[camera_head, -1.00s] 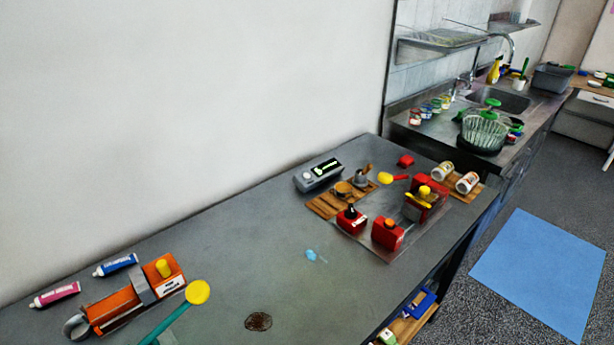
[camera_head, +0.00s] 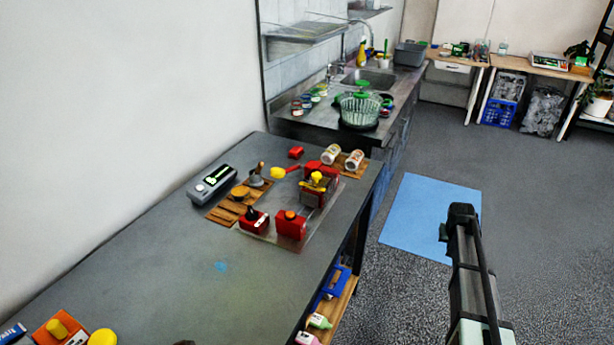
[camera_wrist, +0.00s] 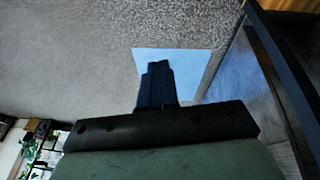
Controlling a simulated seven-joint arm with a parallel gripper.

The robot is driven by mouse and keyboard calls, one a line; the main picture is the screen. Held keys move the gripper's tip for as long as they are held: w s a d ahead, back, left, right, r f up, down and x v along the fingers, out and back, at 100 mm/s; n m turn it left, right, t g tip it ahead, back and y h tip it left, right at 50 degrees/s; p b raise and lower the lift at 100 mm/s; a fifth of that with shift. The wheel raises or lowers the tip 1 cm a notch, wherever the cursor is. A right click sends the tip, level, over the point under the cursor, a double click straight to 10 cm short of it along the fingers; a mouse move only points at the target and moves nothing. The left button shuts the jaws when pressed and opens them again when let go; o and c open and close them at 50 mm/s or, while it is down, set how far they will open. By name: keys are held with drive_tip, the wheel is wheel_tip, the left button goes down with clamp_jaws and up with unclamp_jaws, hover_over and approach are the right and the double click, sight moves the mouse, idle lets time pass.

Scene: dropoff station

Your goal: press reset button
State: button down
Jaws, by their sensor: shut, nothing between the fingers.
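No label reading reset can be made out. Button-like parts show in the head view: a grey device (camera_head: 212,185) with a lit green display and a pale round knob, a red box with an orange top (camera_head: 291,223), a red box with a black knob (camera_head: 254,221), and a red machine with a yellow top (camera_head: 318,180). An orange box (camera_head: 60,331) with a yellow knob is cut off at bottom left. My gripper (camera_wrist: 157,68) is shut and empty in the wrist view, over the floor, apart from the table. My arm stands at right in the head view.
The grey table (camera_head: 170,265) has clear space at its middle and front. Wooden boards (camera_head: 225,214) and two cans (camera_head: 354,160) lie around the red boxes. A sink counter (camera_head: 410,87) stands behind. A blue mat (camera_head: 430,215) lies on open floor at right.

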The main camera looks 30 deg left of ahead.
drive_tip(key=w+a+r+n+t, duration=0.1)
drive_tip(key=w+a+r+n, duration=0.1)
drive_tip(key=a+r, duration=0.6)
drive_tip(key=w+a+r+n, duration=0.1)
drive_tip(key=a+r, duration=0.4)
drive_tip(key=a, duration=0.7)
drive_tip(key=s+a+r+n, duration=0.1)
drive_tip(key=s+a+r, duration=0.1)
drive_tip(key=a, duration=0.5)
drive_tip(key=s+a+r+n, duration=0.1)
drive_tip(key=a+r, duration=0.4)
drive_tip(key=a, duration=0.2)
drive_tip(key=s+a+r+n, duration=0.2)
drive_tip(key=a+r, duration=0.2)
drive_tip(key=a, duration=0.4)
drive_tip(key=shift+s+r+t, duration=0.25)
drive_tip(key=shift+s+t, duration=0.05)
drive_tip(key=shift+s, duration=0.05)
drive_tip(key=s+a+r+n, duration=0.2)
drive_tip(key=s+a+r, duration=0.25)
drive_tip(key=a, duration=0.35)
wheel_tip(320, 180, up, 3)
drive_tip(key=n+t, duration=0.3)
drive_tip(key=n, duration=0.7)
hover_over(200, 189)
drive_tip(key=d, duration=0.3)
drive_tip(key=shift+s+d, duration=0.2)
drive_tip(key=shift+f, duration=0.15)
